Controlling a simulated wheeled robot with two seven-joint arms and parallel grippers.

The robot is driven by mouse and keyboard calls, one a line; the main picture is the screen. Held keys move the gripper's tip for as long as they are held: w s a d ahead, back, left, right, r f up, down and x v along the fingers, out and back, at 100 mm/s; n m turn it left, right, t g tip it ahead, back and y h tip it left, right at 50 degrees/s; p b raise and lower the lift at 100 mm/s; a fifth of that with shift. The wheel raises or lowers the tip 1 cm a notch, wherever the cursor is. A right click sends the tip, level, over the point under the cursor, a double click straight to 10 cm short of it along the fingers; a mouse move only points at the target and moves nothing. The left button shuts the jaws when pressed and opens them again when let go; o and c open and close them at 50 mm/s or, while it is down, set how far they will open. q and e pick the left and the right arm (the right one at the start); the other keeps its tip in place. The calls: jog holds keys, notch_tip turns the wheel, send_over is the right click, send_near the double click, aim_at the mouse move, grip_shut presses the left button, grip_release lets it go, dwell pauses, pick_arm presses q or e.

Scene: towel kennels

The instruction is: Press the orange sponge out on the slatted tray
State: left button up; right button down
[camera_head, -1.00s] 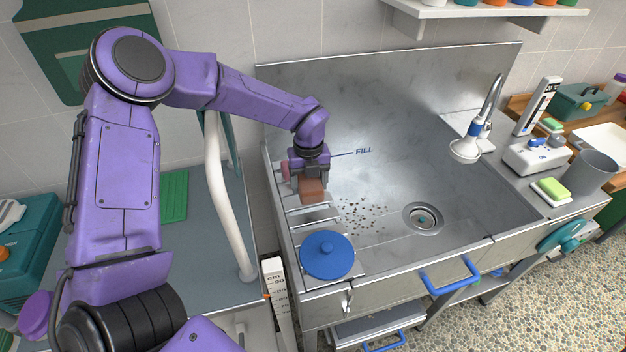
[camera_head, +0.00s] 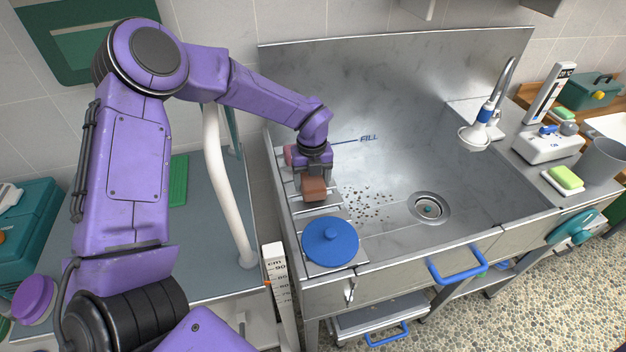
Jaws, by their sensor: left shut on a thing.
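My left gripper (camera_head: 313,176) is shut on the orange sponge (camera_head: 314,190), which looks brownish orange and blocky. It holds the sponge low over the slatted tray (camera_head: 323,211) at the left side of the steel sink. I cannot tell whether the sponge touches the slats. The gripper and sponge hide part of the tray. My right gripper is not in view.
A pink object (camera_head: 290,155) lies behind the gripper. Dark crumbs (camera_head: 370,203) lie in the sink basin (camera_head: 400,170) near the drain (camera_head: 428,208). A green-yellow sponge (camera_head: 565,178) lies at the right.

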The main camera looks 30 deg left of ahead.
aim_at(312, 178)
pick_arm(q)
jog(key=shift+f+b, duration=0.45)
jog(key=shift+f, duration=0.1)
dwell(0.5)
jog(key=shift+s+f, duration=0.1)
dwell(0.9)
notch_tip(312, 178, up, 7)
jog(key=p, duration=0.5)
dwell(0.6)
